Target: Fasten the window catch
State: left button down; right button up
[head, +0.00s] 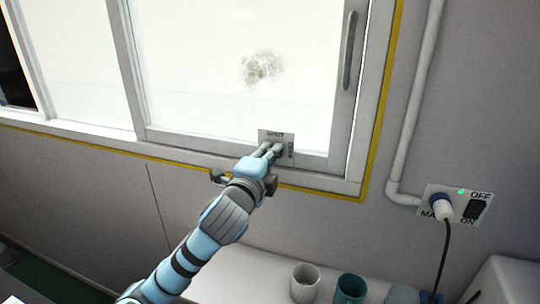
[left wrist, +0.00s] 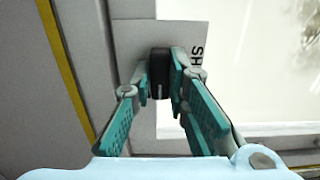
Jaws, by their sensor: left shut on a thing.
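The window catch (left wrist: 160,68) shows in the left wrist view as a small dark upright lever on a pale plate (left wrist: 133,42) with lettering that starts "SH". In the head view the plate (head: 277,134) reads "SHUT" and sits at the bottom of the window frame. My left gripper (head: 272,149) reaches it from below and covers the catch there. In the left wrist view my left gripper (left wrist: 162,88) has its teal-padded fingers on either side of the dark lever, shut on it. My right gripper is in neither view.
The window has a long vertical handle (head: 350,50) at right and a smudge (head: 262,68) on its glass. A white cup (head: 305,283) and a teal cup (head: 350,289) stand below. A plug (head: 441,206) with a dark cable sits in a switch panel (head: 456,203) at right.

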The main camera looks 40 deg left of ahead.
pick_arm(q)
jog(key=shift+r+n+p, duration=0.1)
jog(key=shift+n+p, duration=4)
jog(key=shift+n, duration=4.8)
jog(key=c, duration=1.6)
grip_release()
jog(key=shift+o, duration=0.2)
